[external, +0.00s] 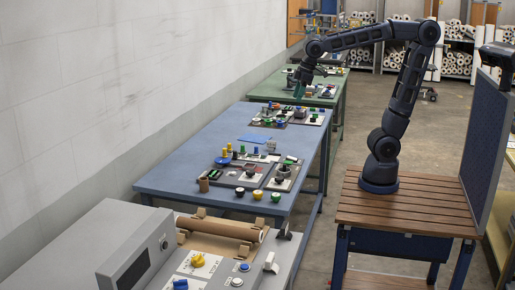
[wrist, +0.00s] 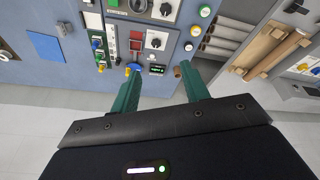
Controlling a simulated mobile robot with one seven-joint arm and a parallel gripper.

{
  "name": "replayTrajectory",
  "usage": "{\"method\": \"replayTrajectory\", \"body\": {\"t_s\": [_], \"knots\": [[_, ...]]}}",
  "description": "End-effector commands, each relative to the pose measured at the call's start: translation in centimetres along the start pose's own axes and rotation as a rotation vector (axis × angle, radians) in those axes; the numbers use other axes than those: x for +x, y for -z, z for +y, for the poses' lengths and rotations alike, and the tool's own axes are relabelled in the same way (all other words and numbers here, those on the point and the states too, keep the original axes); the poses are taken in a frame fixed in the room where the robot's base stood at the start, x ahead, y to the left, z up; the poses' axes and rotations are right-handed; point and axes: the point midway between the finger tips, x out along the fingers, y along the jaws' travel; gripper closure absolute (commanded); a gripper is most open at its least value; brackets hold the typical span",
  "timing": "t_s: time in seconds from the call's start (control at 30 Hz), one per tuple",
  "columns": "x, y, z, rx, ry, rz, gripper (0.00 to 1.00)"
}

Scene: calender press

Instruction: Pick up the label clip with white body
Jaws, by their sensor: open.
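I cannot single out the label clip with white body for certain; the pieces on the table are small. My gripper (external: 299,90) hangs in the air above the far part of the tables in the external view, clear of the things below. In the wrist view its two green fingers (wrist: 160,88) are apart, with nothing held between them. The blue dish (wrist: 133,68) and brown cup (wrist: 178,72) show past the fingertips.
Panels with switches and knobs crowd the blue table, with round buttons (external: 257,195) along its near edge. A flat blue sheet (external: 254,138) lies farther back. The press with a brown roll (external: 220,228) stands at the near end. A green table (external: 335,93) stands behind.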

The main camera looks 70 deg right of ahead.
Motion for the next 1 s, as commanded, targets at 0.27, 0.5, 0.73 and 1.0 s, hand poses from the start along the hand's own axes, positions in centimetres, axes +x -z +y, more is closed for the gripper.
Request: {"method": "replayTrajectory", "body": {"t_s": [0.27, 0.5, 0.73, 1.0], "knots": [[2.0, 8.4, -6.4, -0.188, 0.042, -0.042, 0.54], [4.6, 14.3, -13.7, -0.347, 0.074, -0.076, 0.54], [7.7, 18.5, -22.1, -0.498, 0.104, -0.106, 0.54], [12.1, 21.3, -33.5, -0.676, 0.137, -0.141, 0.54]]}}
